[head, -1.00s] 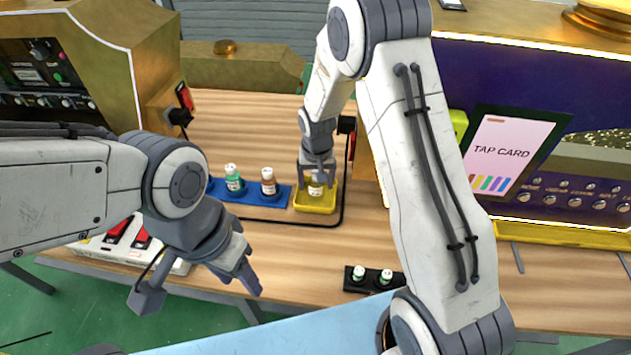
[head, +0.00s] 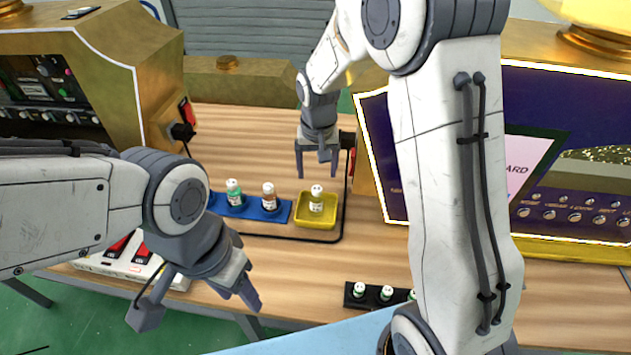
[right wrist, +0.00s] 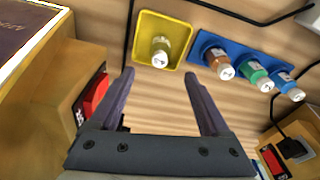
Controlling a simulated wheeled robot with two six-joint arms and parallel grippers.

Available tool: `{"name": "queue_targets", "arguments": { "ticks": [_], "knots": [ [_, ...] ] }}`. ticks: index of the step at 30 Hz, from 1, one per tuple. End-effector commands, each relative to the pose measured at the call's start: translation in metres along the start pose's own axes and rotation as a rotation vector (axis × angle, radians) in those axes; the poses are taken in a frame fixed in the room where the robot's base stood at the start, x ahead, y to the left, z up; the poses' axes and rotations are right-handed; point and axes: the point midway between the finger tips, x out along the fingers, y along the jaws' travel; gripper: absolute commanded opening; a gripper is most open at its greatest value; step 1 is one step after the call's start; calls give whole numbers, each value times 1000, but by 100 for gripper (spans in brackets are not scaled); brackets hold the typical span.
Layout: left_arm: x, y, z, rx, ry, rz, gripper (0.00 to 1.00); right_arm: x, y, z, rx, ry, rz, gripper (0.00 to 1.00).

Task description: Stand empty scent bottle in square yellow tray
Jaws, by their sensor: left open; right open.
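The scent bottle (head: 316,198) has a white cap and clear glass with a label. It stands upright in the square yellow tray (head: 302,218). The right wrist view also shows the bottle (right wrist: 161,49) inside the yellow tray (right wrist: 150,22). My right gripper (head: 318,172) is open and empty, above and behind the tray and apart from the bottle. In the right wrist view its two fingers (right wrist: 158,82) are spread with bare table between them. My left gripper (head: 248,292) is open and empty over the table's front edge.
A blue rack (head: 283,212) left of the tray holds several bottles, among them a green one (head: 234,192) and a brown one (head: 269,196). A black rack (head: 352,301) with small bottles sits at the front. A black cable runs around the tray.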

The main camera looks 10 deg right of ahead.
Motion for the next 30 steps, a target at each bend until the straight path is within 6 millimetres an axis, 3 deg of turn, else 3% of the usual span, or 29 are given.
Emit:
{"name": "queue_targets", "arguments": {
  "ticks": [2,5,8,9,11,15,18,22,30],
  "knots": [
    [0,0,0,0,0,0,50,-10,-6,7,-22,-1,-4,80],
    [0,0,0,0,0,0,50,-31,-25,38,-116,-7,-21,80],
    [0,0,0,0,0,0,50,-60,-48,94,-275,-23,-48,80],
    [0,0,0,0,0,0,50,-70,-54,122,-349,-32,-59,80],
    [0,0,0,0,0,0,50,-83,-58,160,-456,-44,-78,80],
    [0,0,0,0,0,0,50,-100,-52,236,-671,-70,-114,80],
    [0,0,0,0,0,0,50,-104,-43,270,-772,-85,-131,80],
    [0,0,0,0,0,0,50,-105,-38,288,-829,-94,-140,80],
    [0,0,0,0,0,0,50,-105,-37,289,-833,-96,-140,80]
  ]
}}
